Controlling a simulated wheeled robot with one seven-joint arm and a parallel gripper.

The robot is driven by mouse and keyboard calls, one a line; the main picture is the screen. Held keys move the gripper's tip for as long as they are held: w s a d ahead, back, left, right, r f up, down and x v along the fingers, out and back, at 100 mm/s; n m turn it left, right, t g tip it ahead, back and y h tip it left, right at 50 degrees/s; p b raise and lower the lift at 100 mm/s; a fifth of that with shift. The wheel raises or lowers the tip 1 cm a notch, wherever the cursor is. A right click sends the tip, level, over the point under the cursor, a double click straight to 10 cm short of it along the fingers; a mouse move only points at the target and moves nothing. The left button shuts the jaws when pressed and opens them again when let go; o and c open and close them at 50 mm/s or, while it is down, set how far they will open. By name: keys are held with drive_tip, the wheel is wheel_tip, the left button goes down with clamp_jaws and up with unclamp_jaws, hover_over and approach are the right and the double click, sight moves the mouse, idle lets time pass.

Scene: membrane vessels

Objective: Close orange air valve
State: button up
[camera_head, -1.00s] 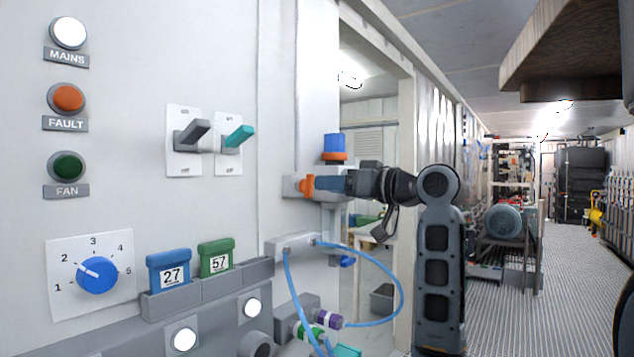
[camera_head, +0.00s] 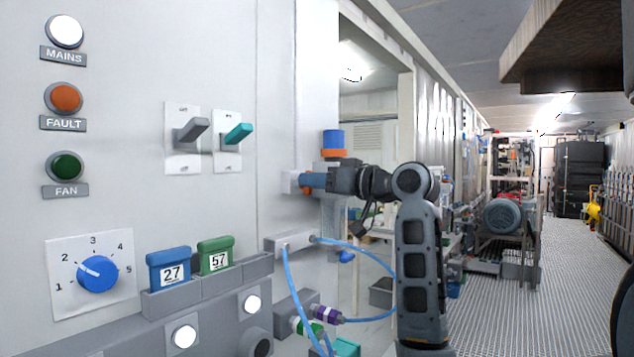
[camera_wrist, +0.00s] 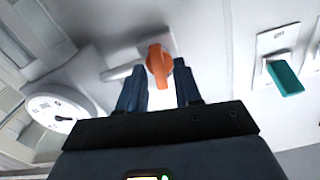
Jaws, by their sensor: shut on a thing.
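The orange air valve handle (camera_wrist: 158,66) shows in the wrist view, on a pale grey mount on the wall. My gripper (camera_wrist: 160,78) has its blue fingers on either side of the handle, shut on it. In the head view, my gripper (camera_head: 313,181) reaches left to the valve. Only a small orange part of the handle (camera_head: 307,191) shows there, below the fingers; the rest is hidden.
A blue-topped fitting with an orange ring (camera_head: 334,143) stands just above my gripper. Blue hoses (camera_head: 368,250) loop below it. A round gauge (camera_wrist: 60,116) sits left in the wrist view, and a teal switch (camera_wrist: 285,77) right. The aisle floor (camera_head: 500,310) is clear.

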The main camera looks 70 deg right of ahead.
drive_tip(key=shift+p, duration=0.35)
drive_tip(key=shift+s+d+f+m+p, duration=0.15)
drive_tip(key=shift+m+p, duration=0.7)
drive_tip(key=shift+m, duration=3.1)
drive_tip(key=shift+w+d+f+m+p, duration=0.1)
drive_tip(key=shift+m+p, duration=0.75)
drive_tip(key=shift+m, duration=3.1)
drive_tip(key=o, duration=0.7)
drive_tip(key=shift+c, duration=0.2)
